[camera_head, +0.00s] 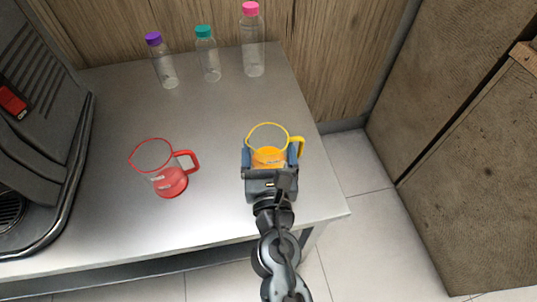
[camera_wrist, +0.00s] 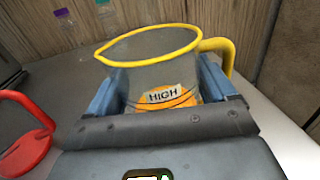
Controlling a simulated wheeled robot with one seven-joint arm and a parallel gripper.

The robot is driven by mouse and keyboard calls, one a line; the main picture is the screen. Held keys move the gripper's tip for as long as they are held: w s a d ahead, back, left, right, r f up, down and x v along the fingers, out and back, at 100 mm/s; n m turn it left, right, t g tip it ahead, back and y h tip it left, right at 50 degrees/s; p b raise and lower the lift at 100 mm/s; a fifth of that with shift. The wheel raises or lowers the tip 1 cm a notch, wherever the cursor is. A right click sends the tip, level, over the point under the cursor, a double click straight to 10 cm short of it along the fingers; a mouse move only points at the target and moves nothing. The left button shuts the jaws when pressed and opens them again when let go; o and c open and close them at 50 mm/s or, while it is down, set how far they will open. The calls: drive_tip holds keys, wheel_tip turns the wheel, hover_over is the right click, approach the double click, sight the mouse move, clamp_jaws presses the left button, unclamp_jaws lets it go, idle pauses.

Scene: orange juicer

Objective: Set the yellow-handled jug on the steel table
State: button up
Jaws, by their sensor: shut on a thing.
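The yellow-handled jug (camera_head: 268,140) is clear with a yellow rim and orange juice low inside. It is at the right part of the steel table (camera_head: 215,110), upright or nearly so. I cannot tell whether its base touches the table. My gripper (camera_head: 267,164) is shut on the jug from the near side, one finger on each side of its body. In the wrist view the jug (camera_wrist: 150,62) fills the space between the blue fingers, with a "HIGH" label facing me and its handle to the right. Its base is hidden by my gripper.
A red-handled jug (camera_head: 171,181) stands to the left. Bottles with purple (camera_head: 154,39), teal (camera_head: 204,32) and pink (camera_head: 251,9) caps stand at the back. A dark machine (camera_head: 50,130) is at the far left. The table's right edge is close to the yellow-handled jug.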

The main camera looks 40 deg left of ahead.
drive_tip(key=shift+f, duration=0.1)
drive_tip(key=o, duration=1.1)
drive_tip(key=shift+c, duration=0.2)
drive_tip(key=v, duration=1.2)
